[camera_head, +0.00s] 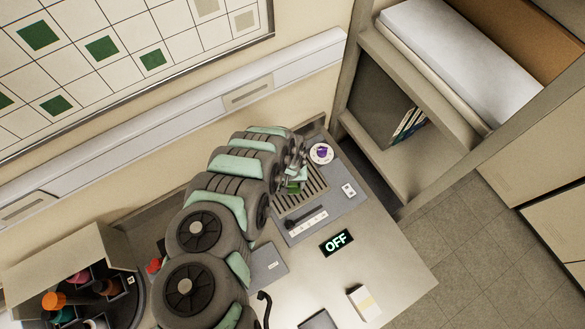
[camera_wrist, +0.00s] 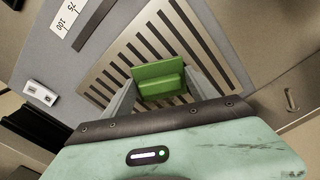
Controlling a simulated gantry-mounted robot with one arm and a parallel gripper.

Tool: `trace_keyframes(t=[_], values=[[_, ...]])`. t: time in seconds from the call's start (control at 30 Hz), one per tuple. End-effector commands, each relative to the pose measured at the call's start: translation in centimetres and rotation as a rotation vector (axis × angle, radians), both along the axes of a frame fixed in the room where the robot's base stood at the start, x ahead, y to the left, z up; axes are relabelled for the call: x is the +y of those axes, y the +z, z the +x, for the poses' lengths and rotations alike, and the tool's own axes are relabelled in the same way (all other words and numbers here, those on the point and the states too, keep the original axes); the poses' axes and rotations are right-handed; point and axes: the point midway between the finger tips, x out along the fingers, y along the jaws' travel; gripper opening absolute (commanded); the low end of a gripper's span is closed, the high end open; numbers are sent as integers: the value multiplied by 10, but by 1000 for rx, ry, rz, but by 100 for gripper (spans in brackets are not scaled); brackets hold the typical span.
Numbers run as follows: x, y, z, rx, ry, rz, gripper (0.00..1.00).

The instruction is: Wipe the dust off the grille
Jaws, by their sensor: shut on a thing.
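The grille (camera_wrist: 150,47) is a slotted plate with dark parallel slots, set in a grey panel; it also shows in the head view (camera_head: 312,197). My gripper (camera_wrist: 155,84) is over the grille, shut on a green block-like wiper (camera_wrist: 158,80). The wiper lies across the slots in the wrist view; I cannot tell whether it touches them. In the head view the green wiper (camera_head: 291,187) shows below my wrist, partly hidden by my arm. I cannot make out dust on the visible slots.
Beside the grille are a white dish with a purple item (camera_head: 321,153), a small white switch plate (camera_head: 348,190) and a dark tool on a marked strip (camera_head: 306,222). An OFF sign (camera_head: 337,242) sits on the desk, with a notepad (camera_head: 364,302) nearer. Shelves stand right.

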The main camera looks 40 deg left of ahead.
Motion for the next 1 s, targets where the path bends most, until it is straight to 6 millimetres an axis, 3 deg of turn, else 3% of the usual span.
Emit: trace_keyframes(t=[1.0], values=[[51,-1,20,1,0,0,6]])
